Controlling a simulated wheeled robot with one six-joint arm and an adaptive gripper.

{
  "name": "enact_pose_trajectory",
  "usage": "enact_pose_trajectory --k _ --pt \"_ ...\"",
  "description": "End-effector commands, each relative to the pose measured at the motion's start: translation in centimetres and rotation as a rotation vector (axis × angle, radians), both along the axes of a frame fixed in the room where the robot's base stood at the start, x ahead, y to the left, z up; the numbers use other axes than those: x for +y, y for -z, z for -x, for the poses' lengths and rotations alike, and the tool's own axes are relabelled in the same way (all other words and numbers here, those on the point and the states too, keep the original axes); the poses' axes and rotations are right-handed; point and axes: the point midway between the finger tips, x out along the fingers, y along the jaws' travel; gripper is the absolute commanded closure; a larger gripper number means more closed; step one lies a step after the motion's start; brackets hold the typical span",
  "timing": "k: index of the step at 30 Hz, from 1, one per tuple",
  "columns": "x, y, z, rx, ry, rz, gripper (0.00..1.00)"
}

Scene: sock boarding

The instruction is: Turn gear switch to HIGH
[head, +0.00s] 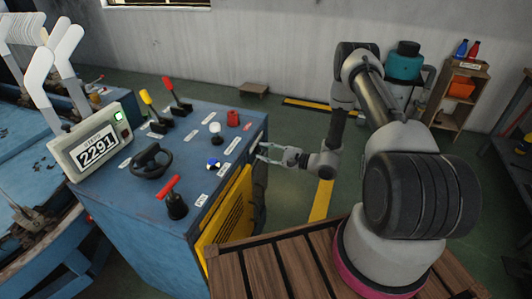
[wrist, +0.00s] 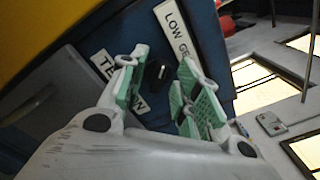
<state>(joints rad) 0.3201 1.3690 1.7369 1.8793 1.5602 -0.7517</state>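The gear switch (wrist: 157,72) is a small black knob with a pale pointer mark on a dark blue panel. It shows in the wrist view beside a white label reading "LOW GE…", partly hidden by a finger. My gripper (wrist: 160,82) is open, its green-padded fingers on either side of the knob in the picture. I cannot tell whether they touch it. In the head view my gripper (head: 268,152) is at the right side of the blue console (head: 130,232), near its top edge. The switch is not visible there.
A second label (wrist: 103,63), starting "TE", is partly covered by the left finger.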

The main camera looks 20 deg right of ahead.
Motion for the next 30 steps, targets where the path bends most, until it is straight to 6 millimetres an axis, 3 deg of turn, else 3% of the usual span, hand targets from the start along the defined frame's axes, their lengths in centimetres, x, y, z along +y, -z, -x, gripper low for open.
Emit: enact_pose_trajectory --k 3,9,20,30 --pt "-0.02 0.00 0.01 0.000 0.000 0.000 0.68" --pt "-0.02 0.00 0.03 0.000 0.000 0.000 1.00" --pt "-0.02 0.01 0.04 0.017 -0.001 -0.012 1.00" --pt "-0.07 -0.06 -0.02 0.169 -0.001 -0.122 1.00"
